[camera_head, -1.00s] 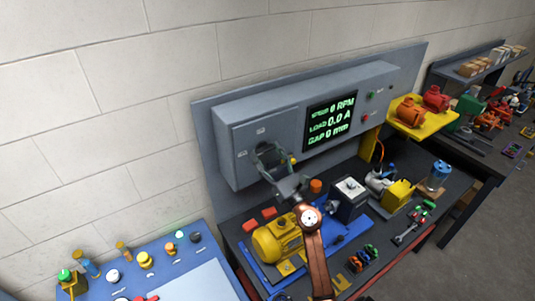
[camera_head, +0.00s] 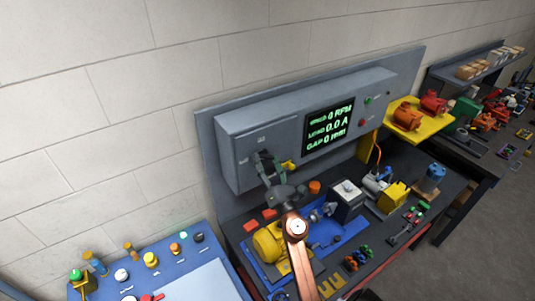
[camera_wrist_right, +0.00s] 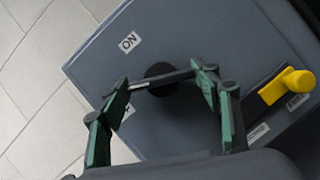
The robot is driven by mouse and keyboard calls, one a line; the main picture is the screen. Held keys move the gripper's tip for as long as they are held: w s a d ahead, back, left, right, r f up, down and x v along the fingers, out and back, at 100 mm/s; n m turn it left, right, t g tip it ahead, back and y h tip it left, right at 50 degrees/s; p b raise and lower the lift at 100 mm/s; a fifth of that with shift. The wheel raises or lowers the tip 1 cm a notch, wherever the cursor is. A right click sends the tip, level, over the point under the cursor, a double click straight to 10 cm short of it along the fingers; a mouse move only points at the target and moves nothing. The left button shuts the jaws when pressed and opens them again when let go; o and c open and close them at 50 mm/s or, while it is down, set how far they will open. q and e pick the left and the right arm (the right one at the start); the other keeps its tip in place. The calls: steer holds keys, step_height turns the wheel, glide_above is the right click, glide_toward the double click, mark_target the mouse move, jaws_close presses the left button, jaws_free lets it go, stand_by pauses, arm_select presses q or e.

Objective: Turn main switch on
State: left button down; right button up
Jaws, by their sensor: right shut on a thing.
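The main switch (camera_wrist_right: 162,78) is a dark round knob with a bar handle on the grey cabinet's face. A white ON label (camera_wrist_right: 130,42) sits up and left of it in the right wrist view, and a second label (camera_wrist_right: 127,112) is partly hidden behind a finger. The bar lies slantwise, its left end between the two labels. My right gripper (camera_wrist_right: 162,95) has its green fingers at the two ends of the bar, shut on it. In the head view the right gripper (camera_head: 262,160) is against the cabinet and hides the switch. My left gripper is not in view.
A yellow lever (camera_wrist_right: 288,86) sits close to the right finger. The cabinet (camera_head: 240,140) carries a display (camera_head: 329,128) reading zeros. Below, a yellow motor (camera_head: 269,243) and other parts crowd the bench. A blue table (camera_head: 180,262) stands at lower left.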

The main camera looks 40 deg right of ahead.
steer(key=m+p, duration=0.1)
steer(key=m+g+h+p, duration=0.1)
steer(key=m+p, duration=0.1)
steer(key=shift+a+r+m+h, duration=0.1)
steer(key=shift+r+m+h, duration=0.2)
steer(key=shift+m, duration=0.1)
steer(key=m+g+p, duration=0.1)
steer(key=m, duration=0.2)
steer(key=shift+f+g+h, duration=0.1)
steer(key=shift+g+h, duration=0.2)
steer(key=m+g, duration=0.1)
steer(key=m, duration=0.3)
steer(key=shift+h+p, duration=0.3)
steer(key=shift+m+g, duration=0.8)
steer(key=shift+m, duration=1.1)
steer(key=o, duration=1.2)
steer(key=shift+c, duration=0.2)
steer(key=v, duration=1.2)
